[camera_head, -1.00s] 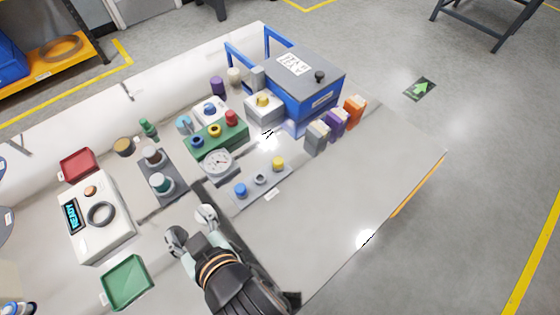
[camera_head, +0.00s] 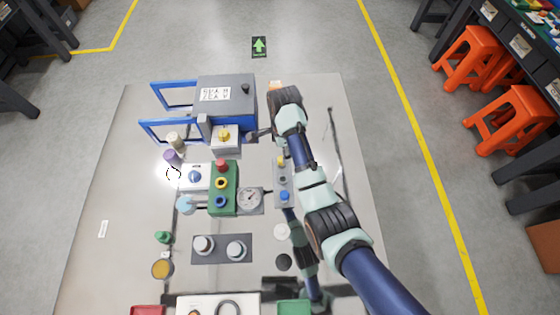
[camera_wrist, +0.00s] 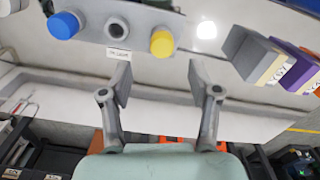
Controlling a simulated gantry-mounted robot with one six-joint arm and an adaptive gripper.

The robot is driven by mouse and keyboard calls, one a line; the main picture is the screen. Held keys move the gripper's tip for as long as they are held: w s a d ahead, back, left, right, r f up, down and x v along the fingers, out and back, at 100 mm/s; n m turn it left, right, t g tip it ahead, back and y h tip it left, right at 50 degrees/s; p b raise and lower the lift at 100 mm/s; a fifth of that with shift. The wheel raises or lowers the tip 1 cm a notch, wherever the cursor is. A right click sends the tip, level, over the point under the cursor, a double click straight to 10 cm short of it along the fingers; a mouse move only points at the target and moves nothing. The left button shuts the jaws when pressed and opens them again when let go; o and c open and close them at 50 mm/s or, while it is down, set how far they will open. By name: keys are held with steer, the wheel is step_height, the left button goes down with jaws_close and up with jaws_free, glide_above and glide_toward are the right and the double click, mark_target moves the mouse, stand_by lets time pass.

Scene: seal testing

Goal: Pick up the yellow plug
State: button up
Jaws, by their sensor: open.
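The yellow plug (camera_wrist: 162,42) is a short yellow cylinder at the end of a grey strip (camera_wrist: 92,30), beside a dark-centred grey plug (camera_wrist: 116,28) and a blue plug (camera_wrist: 64,25). In the head view the yellow plug (camera_head: 281,161) shows at the far end of the strip, left of my arm. My gripper (camera_wrist: 160,80) is open and empty in the wrist view. Its fingers are apart, and the yellow plug appears beyond the gap, towards the right finger. Whether the fingers touch the table cannot be told.
A green block (camera_head: 223,199) with coloured knobs and a round gauge (camera_head: 249,198) stand left of the strip. A blue-grey box (camera_head: 226,100) stands behind. Grey and purple blocks (camera_wrist: 287,68) are to the right in the wrist view. The table's right side is clear.

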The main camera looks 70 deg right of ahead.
step_height(320, 180, down, 6)
steer(key=b, duration=0.2)
steer(key=shift+w+f+b, duration=0.15)
steer(key=shift+f+b, duration=0.1)
steer(key=shift+b, duration=0.05)
steer(key=shift+r, duration=0.1)
steer(key=shift+c, duration=0.3)
steer(key=c, duration=1)
